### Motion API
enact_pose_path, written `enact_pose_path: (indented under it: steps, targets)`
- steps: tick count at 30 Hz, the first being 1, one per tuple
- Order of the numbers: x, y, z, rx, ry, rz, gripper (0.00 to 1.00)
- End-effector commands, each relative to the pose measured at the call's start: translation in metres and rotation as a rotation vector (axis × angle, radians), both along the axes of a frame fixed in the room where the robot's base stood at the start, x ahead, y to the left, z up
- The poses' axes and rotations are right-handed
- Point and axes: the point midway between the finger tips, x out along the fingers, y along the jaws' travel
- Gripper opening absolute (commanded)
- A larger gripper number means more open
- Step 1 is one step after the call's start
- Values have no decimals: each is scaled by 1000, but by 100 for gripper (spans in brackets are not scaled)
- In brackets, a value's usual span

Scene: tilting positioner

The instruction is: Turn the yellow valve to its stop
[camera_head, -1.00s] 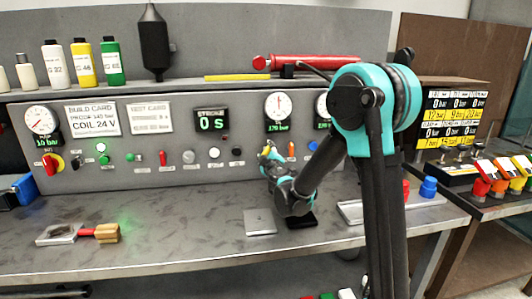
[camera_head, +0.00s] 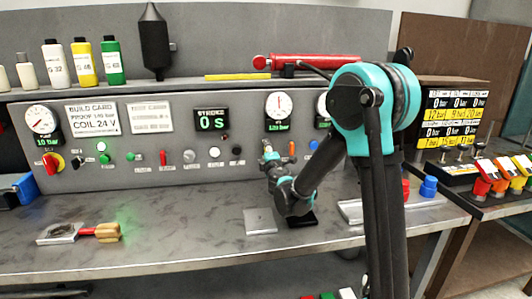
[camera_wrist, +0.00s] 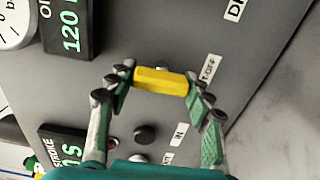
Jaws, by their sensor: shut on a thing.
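The yellow valve (camera_wrist: 160,81) is a short yellow bar handle on the grey panel, seen in the wrist view. My gripper (camera_wrist: 160,84) is shut on it, with one green-padded finger at each end of the bar. A label ending in "OFF" (camera_wrist: 208,67) is just right of the handle. In the head view my gripper (camera_head: 270,160) is at the panel below the middle gauge (camera_head: 278,106), and it hides the valve there. The green readout (camera_wrist: 70,33) in the wrist view shows 120.
A black stroke display (camera_head: 211,121) shows 0 s. Several small knobs and buttons line the panel, including a black knob (camera_wrist: 145,134) near my fingers. A grey plate (camera_head: 260,221) lies on the bench below my gripper.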

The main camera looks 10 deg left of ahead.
Motion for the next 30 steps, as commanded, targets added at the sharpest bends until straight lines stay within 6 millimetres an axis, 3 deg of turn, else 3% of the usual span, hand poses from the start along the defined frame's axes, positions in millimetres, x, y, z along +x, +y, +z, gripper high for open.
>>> enact_pose_path:
  steps: [12, 13, 18, 30]
  targets:
    - [-1, 1, 0, -8, -2, 2, 22]
    - [-1, 1, 0, -8, -2, 2, 52]
    - [-1, 0, 0, -7, -2, 1, 72]
    - [-6, -1, 0, -7, -2, 1, 72]
